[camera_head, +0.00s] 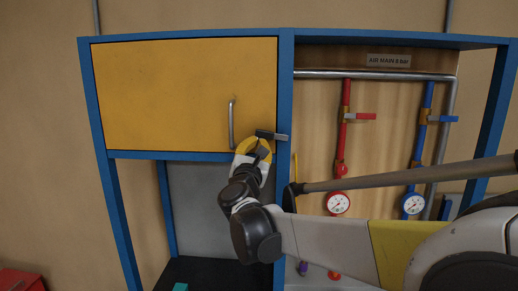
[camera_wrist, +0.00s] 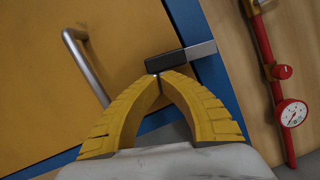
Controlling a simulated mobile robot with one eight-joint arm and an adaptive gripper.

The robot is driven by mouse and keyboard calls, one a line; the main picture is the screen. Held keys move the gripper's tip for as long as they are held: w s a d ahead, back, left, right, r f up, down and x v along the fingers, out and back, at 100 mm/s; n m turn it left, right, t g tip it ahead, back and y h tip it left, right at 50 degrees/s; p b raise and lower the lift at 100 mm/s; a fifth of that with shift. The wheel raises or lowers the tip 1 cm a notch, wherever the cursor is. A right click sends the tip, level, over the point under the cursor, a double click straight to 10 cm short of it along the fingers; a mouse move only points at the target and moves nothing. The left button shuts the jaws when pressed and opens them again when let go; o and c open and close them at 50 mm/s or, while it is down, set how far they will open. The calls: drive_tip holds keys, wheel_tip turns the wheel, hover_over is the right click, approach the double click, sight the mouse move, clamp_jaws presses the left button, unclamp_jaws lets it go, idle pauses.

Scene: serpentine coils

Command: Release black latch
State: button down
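The black latch (camera_head: 264,134) sits at the lower right corner of the yellow door (camera_head: 180,95), lying across the edge onto the blue frame. In the wrist view the latch (camera_wrist: 168,61) has a black left part and a grey right part. My gripper (camera_head: 258,143) is just below the latch. In the wrist view the yellow fingertips of my gripper (camera_wrist: 160,76) come together at the latch's lower edge, with nothing visible between them. I cannot tell whether they touch it. The door is closed.
A grey bar handle (camera_head: 231,122) stands out from the door left of my gripper. To the right are a red pipe (camera_head: 345,140) and a blue pipe (camera_head: 421,135) with valves and gauges. The blue frame post (camera_head: 285,80) divides the two sides. An open bay lies below the door.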

sight(273, 114)
wheel_tip(273, 114, up, 2)
drive_tip(key=m, duration=0.1)
drive_tip(key=m+h, duration=0.1)
drive_tip(key=m, duration=0.2)
drive_tip(key=shift+a+r, duration=0.1)
drive_tip(key=shift+r, duration=0.15)
drive_tip(key=m, duration=0.1)
drive_tip(key=r+m, duration=0.1)
drive_tip(key=m, duration=0.1)
drive_tip(key=r+m+g+h, duration=0.1)
drive_tip(key=shift+d+r+m, duration=0.2)
drive_tip(key=shift+d+m, duration=0.1)
drive_tip(key=shift+d, duration=0.05)
drive_tip(key=m, duration=0.1)
drive_tip(key=d+r+m, duration=0.1)
drive_tip(key=m, duration=0.1)
drive_tip(key=shift+r+g+h+p, duration=0.3)
drive_tip(key=shift+g+h, duration=0.1)
drive_tip(key=m, duration=0.1)
drive_tip(key=d+r+m, duration=0.1)
drive_tip(key=shift+s+d+r+m+g, duration=0.1)
drive_tip(key=shift+m+g, duration=0.2)
drive_tip(key=shift+g, duration=0.1)
drive_tip(key=shift+d+r+m, duration=0.2)
drive_tip(key=shift+d+m, duration=0.2)
drive_tip(key=shift+m, duration=0.3)
drive_tip(key=shift+d+r, duration=0.2)
drive_tip(key=shift+d, duration=0.2)
